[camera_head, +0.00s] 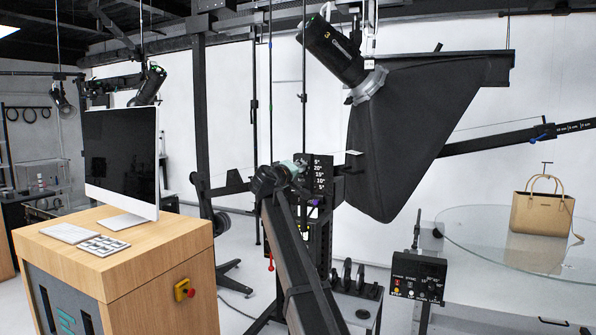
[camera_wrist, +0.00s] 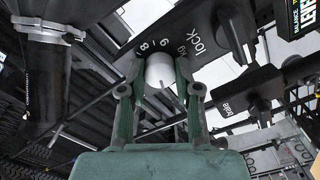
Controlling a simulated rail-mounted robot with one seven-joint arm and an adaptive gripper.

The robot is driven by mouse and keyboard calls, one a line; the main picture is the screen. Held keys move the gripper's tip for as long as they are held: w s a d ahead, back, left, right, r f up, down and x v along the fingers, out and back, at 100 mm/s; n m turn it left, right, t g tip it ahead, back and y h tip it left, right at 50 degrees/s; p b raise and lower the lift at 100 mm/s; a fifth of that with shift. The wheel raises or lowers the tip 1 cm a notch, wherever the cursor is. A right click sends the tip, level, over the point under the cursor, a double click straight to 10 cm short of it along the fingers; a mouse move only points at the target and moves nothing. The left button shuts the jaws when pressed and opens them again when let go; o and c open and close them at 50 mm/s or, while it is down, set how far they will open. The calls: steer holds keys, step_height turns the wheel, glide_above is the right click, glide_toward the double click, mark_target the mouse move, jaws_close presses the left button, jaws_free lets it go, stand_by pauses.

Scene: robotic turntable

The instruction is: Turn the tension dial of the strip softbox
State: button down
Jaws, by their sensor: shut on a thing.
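In the wrist view, my gripper (camera_wrist: 159,90) has its green-grey fingers on either side of a pale cylindrical dial (camera_wrist: 160,70). It is shut on this dial. The dial sits at a dark plate (camera_wrist: 180,38) with white numerals and the word "lock". The fingers and palm hide part of the dial and its lower side. In the head view, a large black softbox (camera_head: 405,125) hangs tilted at the upper right. A small greenish part, which seems to be my gripper (camera_head: 301,162), is beside a black angle-marked plate (camera_head: 319,172). The dial is not distinct there.
A wooden desk (camera_head: 120,250) with a monitor (camera_head: 121,160) stands at the left. A control box (camera_head: 418,277) and a glass turntable (camera_head: 480,235) with a tan handbag (camera_head: 542,213) are at the right. In the wrist view, a second dark plate (camera_wrist: 240,90) lies right of the fingers.

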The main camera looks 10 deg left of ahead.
steer(key=c, duration=0.8)
jaws_free()
steer(key=shift+s, duration=0.1)
steer(key=v, duration=1.1)
steer(key=shift+s, duration=0.35)
steer(key=shift+a, duration=0.15)
